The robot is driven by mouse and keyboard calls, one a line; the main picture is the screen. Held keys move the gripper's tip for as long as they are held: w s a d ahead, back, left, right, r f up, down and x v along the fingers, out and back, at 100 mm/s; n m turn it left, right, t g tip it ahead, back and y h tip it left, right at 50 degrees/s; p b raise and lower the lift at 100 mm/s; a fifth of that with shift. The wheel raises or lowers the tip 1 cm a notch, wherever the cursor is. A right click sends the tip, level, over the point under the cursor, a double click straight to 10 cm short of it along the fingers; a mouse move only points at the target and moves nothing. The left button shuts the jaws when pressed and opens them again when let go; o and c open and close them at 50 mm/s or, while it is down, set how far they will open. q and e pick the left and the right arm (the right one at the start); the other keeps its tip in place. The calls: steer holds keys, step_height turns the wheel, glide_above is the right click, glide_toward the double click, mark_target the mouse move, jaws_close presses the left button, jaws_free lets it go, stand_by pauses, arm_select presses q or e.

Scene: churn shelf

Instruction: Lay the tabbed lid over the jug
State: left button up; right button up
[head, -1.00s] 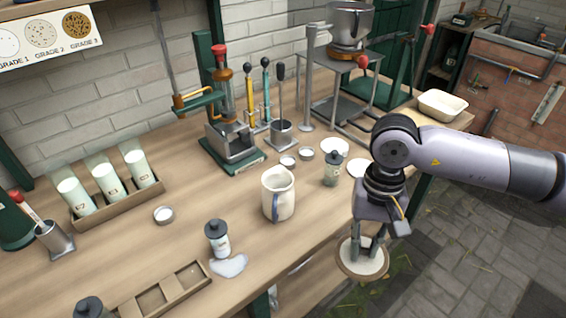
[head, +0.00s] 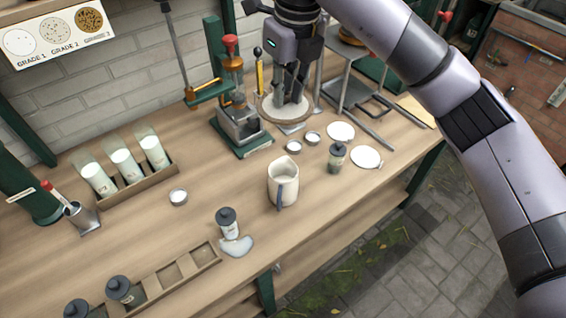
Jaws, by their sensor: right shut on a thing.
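The jug (head: 283,186), cream with a blue-grey handle on its front side, stands upright and open-topped on the wooden bench. The lid (head: 267,112), a round pale disc with a brown rim, is in my right gripper (head: 289,98). The gripper points down and is shut on the middle of the lid, apparently on its tab, which the fingers hide. The lid hangs above the back of the bench, beyond the jug in the picture and clear of it. My left gripper is not in view.
A green press (head: 240,125) stands left of the lid, and a metal stand (head: 365,100) right of it. Small tins, white discs and a dark-capped bottle (head: 337,157) lie right of the jug. Bench left of the jug is mostly clear.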

steer(key=shift+a+r+m, duration=0.15)
steer(key=shift+a+m, duration=0.05)
steer(key=shift+m, duration=0.1)
step_height(320, 180, down, 20)
steer(key=p, duration=0.4)
steer(key=o, duration=0.8)
steer(key=shift+o, duration=0.2)
